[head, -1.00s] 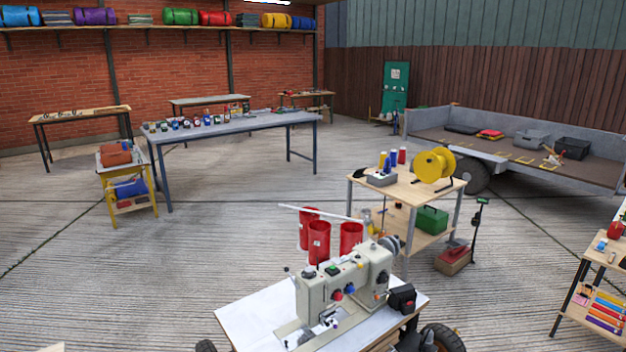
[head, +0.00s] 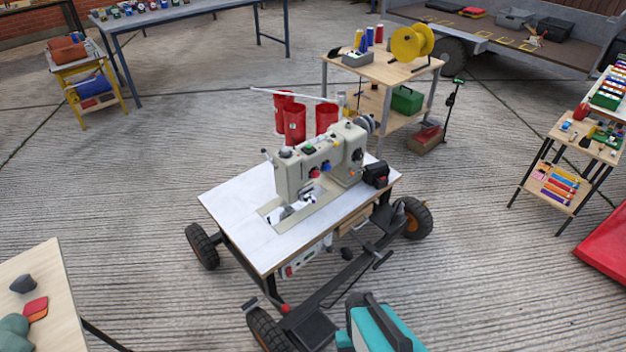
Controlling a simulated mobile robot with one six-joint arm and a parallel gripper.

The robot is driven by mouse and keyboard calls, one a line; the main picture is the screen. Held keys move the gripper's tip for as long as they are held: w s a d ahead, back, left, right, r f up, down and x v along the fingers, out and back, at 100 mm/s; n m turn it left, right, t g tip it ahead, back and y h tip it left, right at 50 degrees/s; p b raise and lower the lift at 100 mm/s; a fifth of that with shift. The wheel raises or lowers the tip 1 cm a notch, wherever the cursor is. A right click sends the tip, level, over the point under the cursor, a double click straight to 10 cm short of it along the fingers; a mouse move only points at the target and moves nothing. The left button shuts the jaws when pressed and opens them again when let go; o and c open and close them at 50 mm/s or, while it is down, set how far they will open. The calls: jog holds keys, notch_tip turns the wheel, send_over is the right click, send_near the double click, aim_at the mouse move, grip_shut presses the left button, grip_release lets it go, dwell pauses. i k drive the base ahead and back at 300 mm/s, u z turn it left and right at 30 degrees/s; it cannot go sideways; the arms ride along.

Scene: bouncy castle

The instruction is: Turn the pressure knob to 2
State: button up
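A beige sewing machine (head: 290,178) stands on a white-topped wheeled table (head: 232,207) in the middle of the head view. Knob labels and settings are too small to read, and I cannot tell which one is the pressure knob. My gripper is not in view.
Red thread cones (head: 294,124) stand behind the machine. A wooden cart (head: 385,68) with a yellow reel is beyond. A light bench (head: 50,290) is at lower left, a shelf stand (head: 575,150) at right. Concrete floor is open left of the table.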

aim_at(284, 151)
jog(key=u, duration=0.05)
jog(key=k, duration=1.3)
jog(key=z, duration=0.1)
jog(key=i, duration=1.8)
jog(key=u, duration=0.5)
